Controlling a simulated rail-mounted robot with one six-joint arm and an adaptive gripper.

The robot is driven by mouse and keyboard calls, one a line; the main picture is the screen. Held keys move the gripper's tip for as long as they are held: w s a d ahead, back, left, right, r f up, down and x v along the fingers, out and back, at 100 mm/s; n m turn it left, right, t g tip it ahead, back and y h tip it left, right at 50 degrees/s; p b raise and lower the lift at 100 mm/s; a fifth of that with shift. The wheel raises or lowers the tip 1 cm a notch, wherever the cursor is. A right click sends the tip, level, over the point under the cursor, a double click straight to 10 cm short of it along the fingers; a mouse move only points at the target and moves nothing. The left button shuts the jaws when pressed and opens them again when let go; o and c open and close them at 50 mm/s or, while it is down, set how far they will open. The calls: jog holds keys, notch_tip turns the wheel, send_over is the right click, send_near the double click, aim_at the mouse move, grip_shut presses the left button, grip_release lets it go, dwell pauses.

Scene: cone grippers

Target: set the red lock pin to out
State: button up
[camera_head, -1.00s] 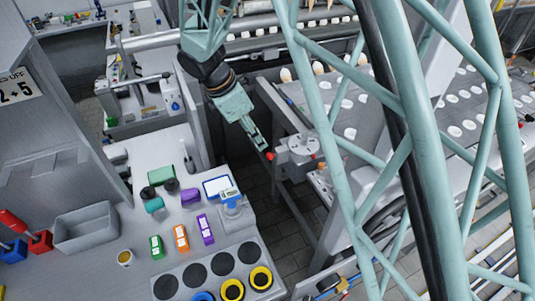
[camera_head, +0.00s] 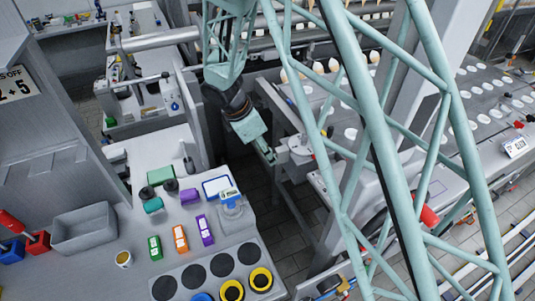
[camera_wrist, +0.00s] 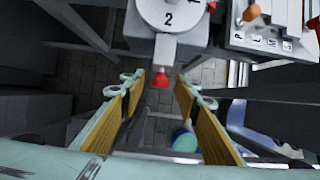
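The red lock pin (camera_wrist: 161,80) sticks out of the front of a grey block (camera_wrist: 168,48) below a round white dial (camera_wrist: 172,10) marked with numbers. In the wrist view, the pin's red knob lies between the two fingers of my gripper (camera_wrist: 160,92), with clear space on both sides. The fingers, with yellow-brown pads, are open and touch nothing visible. In the head view, my gripper (camera_head: 269,156) is right up against the dial's block (camera_head: 298,152), and the red knob is hidden there. How far the pin is drawn out cannot be told.
A lettered panel (camera_wrist: 275,40) with an orange knob (camera_wrist: 251,13) stands right of the dial. A grey bench (camera_head: 150,200) with coloured blocks and a grey bin (camera_head: 84,230) lies lower left. Dark tiled floor shows below the gripper. My lattice column covers much of the right side.

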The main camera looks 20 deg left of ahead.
grip_shut()
jog(key=shift+s+a, duration=0.7)
jog(key=shift+a, duration=0.1)
grip_release()
jog(key=shift+r, duration=0.15)
jog(key=v, duration=1.1)
jog(key=shift+s+a+r, duration=0.15)
jog(key=shift+s+r, duration=0.05)
jog(key=shift+r, duration=0.1)
